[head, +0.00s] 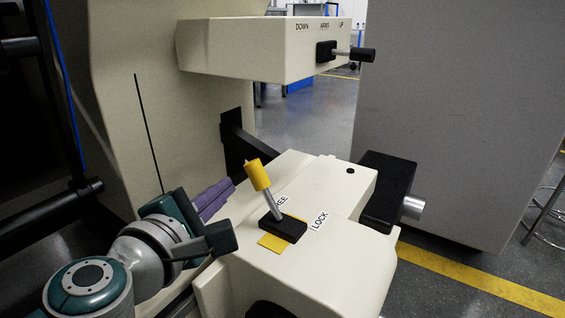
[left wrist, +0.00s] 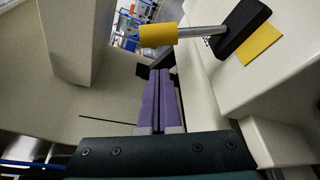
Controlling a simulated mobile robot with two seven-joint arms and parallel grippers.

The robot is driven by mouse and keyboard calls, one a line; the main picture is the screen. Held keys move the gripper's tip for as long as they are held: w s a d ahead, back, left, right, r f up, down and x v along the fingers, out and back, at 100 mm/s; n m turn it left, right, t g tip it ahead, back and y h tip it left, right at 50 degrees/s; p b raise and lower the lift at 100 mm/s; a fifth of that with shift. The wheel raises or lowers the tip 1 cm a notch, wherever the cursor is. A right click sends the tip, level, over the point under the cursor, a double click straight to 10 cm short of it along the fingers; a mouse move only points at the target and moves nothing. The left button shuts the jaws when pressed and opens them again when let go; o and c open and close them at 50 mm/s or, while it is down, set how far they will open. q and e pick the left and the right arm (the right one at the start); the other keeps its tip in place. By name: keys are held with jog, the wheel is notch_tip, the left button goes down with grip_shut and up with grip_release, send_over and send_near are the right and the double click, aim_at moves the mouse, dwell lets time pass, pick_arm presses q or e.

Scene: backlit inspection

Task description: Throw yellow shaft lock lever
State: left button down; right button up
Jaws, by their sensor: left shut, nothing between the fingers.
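The shaft lock lever has a yellow grip (head: 258,174) on a metal rod that rises from a black base (head: 283,229) on the cream housing. The rod tilts up and left, toward the FREE label (head: 281,202) and away from the LOCK label (head: 319,220). My left gripper (head: 229,186), with purple fingers, is shut and empty, left of the lever and apart from it. In the left wrist view the shut fingers (left wrist: 161,75) point up the picture, with the yellow grip (left wrist: 158,35) beyond their tips. My right gripper is not in view.
A cream overhang (head: 235,50) above carries a second, black-knobbed lever (head: 362,54) marked DOWN, ARMS, UP. A black block with a metal end (head: 390,185) sits right of the housing. A large grey panel (head: 460,110) stands at the right. Space above the lever is open.

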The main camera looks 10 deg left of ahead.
pick_arm(q)
jog(key=shift+w+d+r, duration=0.1)
jog(key=shift+d+r, duration=0.1)
jog(key=shift+d, duration=0.25)
jog(key=shift+w+d+r, duration=0.1)
jog(key=shift+d+r, duration=0.05)
jog(key=shift+d, duration=0.35)
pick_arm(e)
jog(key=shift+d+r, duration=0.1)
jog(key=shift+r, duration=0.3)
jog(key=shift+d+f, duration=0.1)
